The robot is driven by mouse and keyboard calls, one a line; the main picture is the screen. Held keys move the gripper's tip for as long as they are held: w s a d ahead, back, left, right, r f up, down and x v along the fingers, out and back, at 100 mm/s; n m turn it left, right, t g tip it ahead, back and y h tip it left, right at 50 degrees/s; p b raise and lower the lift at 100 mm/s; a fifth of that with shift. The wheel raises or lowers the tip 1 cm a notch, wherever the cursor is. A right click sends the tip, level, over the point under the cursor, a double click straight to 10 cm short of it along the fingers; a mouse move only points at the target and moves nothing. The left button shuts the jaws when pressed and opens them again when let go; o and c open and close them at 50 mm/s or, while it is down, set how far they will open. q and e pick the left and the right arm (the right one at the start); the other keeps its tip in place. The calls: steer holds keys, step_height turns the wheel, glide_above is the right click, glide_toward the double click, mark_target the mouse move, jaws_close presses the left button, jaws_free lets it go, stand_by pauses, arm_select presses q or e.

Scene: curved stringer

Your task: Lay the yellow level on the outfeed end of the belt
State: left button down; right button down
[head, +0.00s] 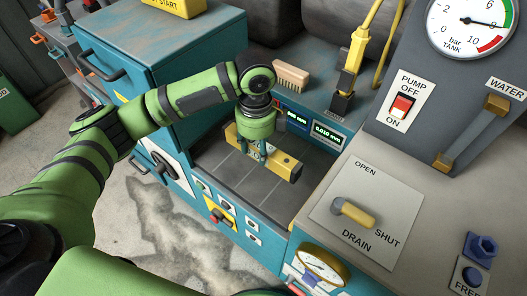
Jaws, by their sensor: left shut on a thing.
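The yellow level (284,165) is a short bar with dark parts, slanting from upper left to lower right in the head view. My left gripper (256,156) comes down on it from above and is shut on it around its middle, hiding part of it. The level is over the dark grey belt (215,160), which lies recessed in the teal machine. I cannot tell whether the level touches the belt. My right gripper is not in view.
A wooden brush (291,77) and a yellow plug with cable (354,60) stand behind the belt, by small digital displays (326,136). To the right is a grey panel with a drain lever (354,213) and pump switch (402,106). A teal cabinet (150,60) stands behind my left arm.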

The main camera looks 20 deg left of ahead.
arm_select(q)
steer(key=w, duration=0.1)
steer(key=w+f, duration=0.1)
steer(key=shift+w+d+f, duration=0.3)
steer(key=shift+w+f, duration=0.05)
steer(key=shift+w, duration=0.05)
steer(key=shift+f+p, duration=0.4)
steer(key=shift+f, duration=1.65)
steer(key=c, duration=0.6)
jaws_free()
steer(key=shift+f, duration=0.15)
step_height(320, 180, up, 12)
steer(key=b, duration=0.1)
steer(key=shift+r, duration=0.2)
